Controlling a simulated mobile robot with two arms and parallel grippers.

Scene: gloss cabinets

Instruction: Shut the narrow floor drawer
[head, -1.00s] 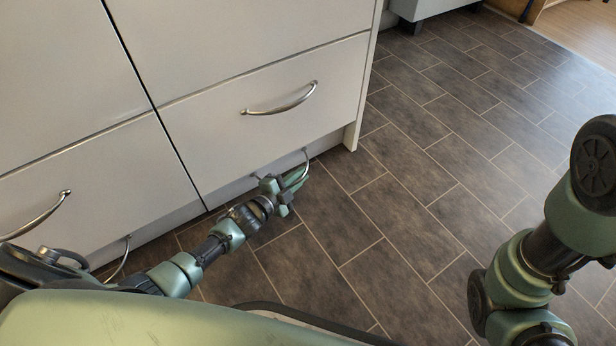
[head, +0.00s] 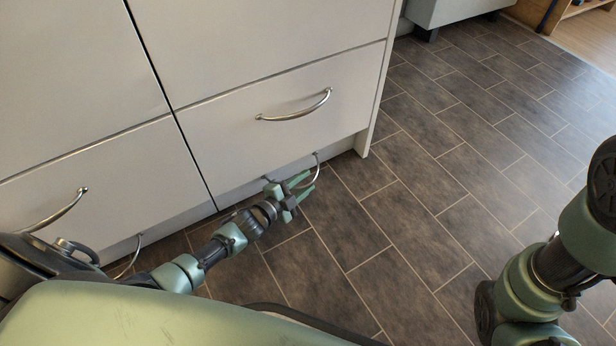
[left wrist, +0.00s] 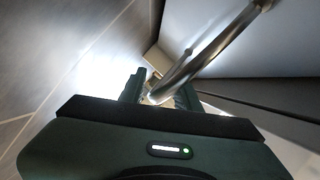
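The narrow floor drawer (head: 262,186) is a low, pale front at the foot of the white cabinet, with a curved metal handle (head: 317,168) near its right end. How far it stands out is hard to tell. My left gripper (head: 306,185) is low over the floor at this handle. Its green fingers are spread apart. In the left wrist view the handle (left wrist: 205,52) runs down between the two fingertips (left wrist: 158,90); I see no grip on it. My right arm shows at the right edge, but its gripper is out of view.
A wide drawer (head: 285,115) with a bow handle is above. Another low handle (head: 128,258) is at the lower left. Dark tiled floor (head: 400,220) lies clear to the right. A grey unit on short legs (head: 455,12) stands at the back.

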